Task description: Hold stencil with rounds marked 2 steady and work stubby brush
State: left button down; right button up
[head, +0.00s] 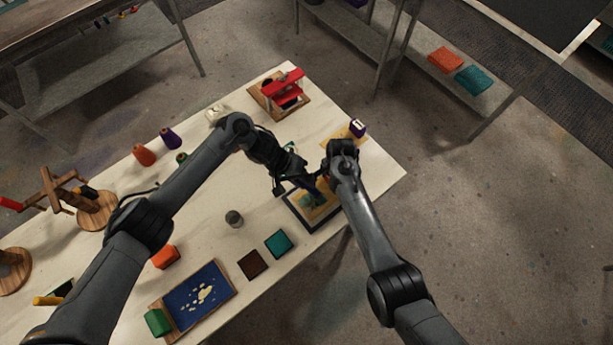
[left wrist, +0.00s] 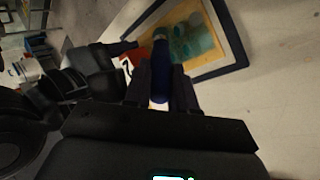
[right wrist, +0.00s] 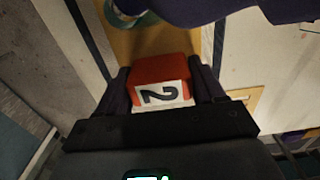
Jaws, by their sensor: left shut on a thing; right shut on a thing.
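The stencil is an orange-yellow sheet with teal rounds (left wrist: 190,45), lying in a dark-edged frame (head: 290,211). Its red block marked 2 (right wrist: 160,78) sits between the fingers of my right gripper (right wrist: 165,88), which is shut on it at the stencil's edge. The block also shows in the left wrist view (left wrist: 126,66). My left gripper (left wrist: 160,90) is shut on the blue handle of the stubby brush (left wrist: 160,72), held over the rounds. I cannot tell whether its bristles touch the sheet. In the head view, the arms hide part of the stencil.
A purple block marked 1 (head: 358,128) stands beyond my right gripper. A red stand (head: 284,84) is at the far end. The table's right edge is close.

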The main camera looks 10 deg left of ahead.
pick_arm(q)
jog(key=s+a, duration=0.5)
jog(key=shift+a, duration=0.15)
dwell(0.8)
jog(key=shift+w+f, duration=0.1)
notch_tip(320, 180, up, 6)
dwell(0.7)
dwell(0.4)
notch_tip(320, 180, up, 3)
dwell(0.4)
jog(key=shift+f, duration=0.15)
dwell(0.9)
